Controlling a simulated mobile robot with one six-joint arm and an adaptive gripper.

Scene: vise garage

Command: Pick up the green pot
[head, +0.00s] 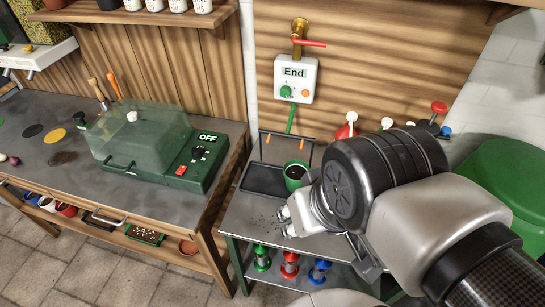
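The green pot (296,175) stands upright at the right end of a dark tray on the small grey bench. Dark soil shows inside its rim. My arm's wrist covers part of its right side. My gripper (286,222) is in front of the pot, nearer the bench's front edge, and points left. Its two light fingertips look apart with nothing between them. It does not hold the pot. Whether it touches the bench top cannot be told.
The dark tray (262,181) has a frame with orange ends above it. A control box marked End (295,80) hangs behind. A green machine with a clear cover (145,140) stands on the left bench. Red and white bottles (346,127) stand behind my wrist.

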